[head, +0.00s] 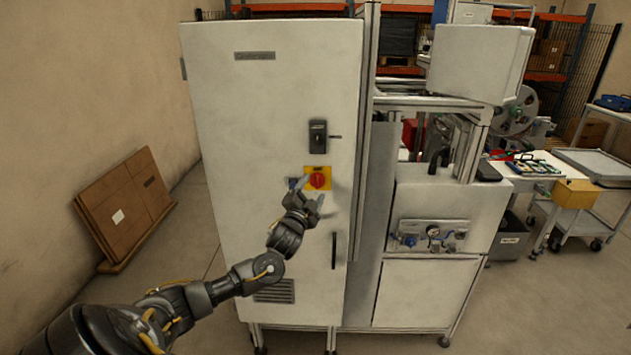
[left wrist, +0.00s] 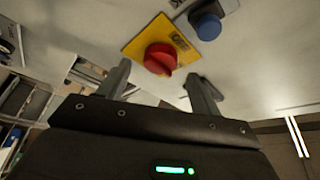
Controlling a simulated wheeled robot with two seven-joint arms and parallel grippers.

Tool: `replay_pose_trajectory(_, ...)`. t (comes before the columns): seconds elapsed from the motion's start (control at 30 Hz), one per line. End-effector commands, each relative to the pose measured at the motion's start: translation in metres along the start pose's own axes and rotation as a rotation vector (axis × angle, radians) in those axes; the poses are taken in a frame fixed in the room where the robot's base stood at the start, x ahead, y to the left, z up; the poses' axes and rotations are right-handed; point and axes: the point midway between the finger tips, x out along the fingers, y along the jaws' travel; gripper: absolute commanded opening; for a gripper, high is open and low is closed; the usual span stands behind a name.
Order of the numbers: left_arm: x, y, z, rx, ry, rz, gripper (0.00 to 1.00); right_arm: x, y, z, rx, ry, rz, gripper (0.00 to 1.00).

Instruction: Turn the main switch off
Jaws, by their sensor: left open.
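The main switch (head: 317,180) is a red rotary knob on a yellow plate on the front of a tall white cabinet (head: 270,110). In the left wrist view the red knob (left wrist: 160,59) shows just beyond the fingers, with its yellow plate (left wrist: 180,36) behind it. My left gripper (head: 312,194) is open in front of the switch, its fingertips near the knob's lower part in the head view. In the left wrist view the left gripper (left wrist: 160,82) has its fingers spread to either side below the knob, with nothing between them. I cannot tell whether they touch it. My right gripper is not in view.
A blue button (left wrist: 208,26) sits beside the yellow plate. A black handle lock (head: 318,136) is above the switch, and a vertical handle (head: 334,250) is below. A machine with a gauge panel (head: 428,235) stands to the right. Flat cardboard (head: 125,205) leans on the left wall.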

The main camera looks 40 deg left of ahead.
Motion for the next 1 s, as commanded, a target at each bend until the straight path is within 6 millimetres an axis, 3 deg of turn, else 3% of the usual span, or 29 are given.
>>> replay_pose_trajectory(0.2, 0.024, -0.001, 0.000, 0.000, -0.002, 0.000, 0.65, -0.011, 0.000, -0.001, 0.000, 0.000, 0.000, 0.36)
replay_pose_trajectory(0.57, 0.029, 0.001, 0.000, -0.001, 0.000, 0.001, 0.65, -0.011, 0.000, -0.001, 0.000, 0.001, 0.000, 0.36)
replay_pose_trajectory(0.9, 0.029, 0.001, 0.000, -0.001, -0.001, 0.001, 0.21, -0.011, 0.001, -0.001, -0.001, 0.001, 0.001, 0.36)
replay_pose_trajectory(1.0, 0.029, 0.001, 0.000, -0.002, -0.001, 0.001, 0.20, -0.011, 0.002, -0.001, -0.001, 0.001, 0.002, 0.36)
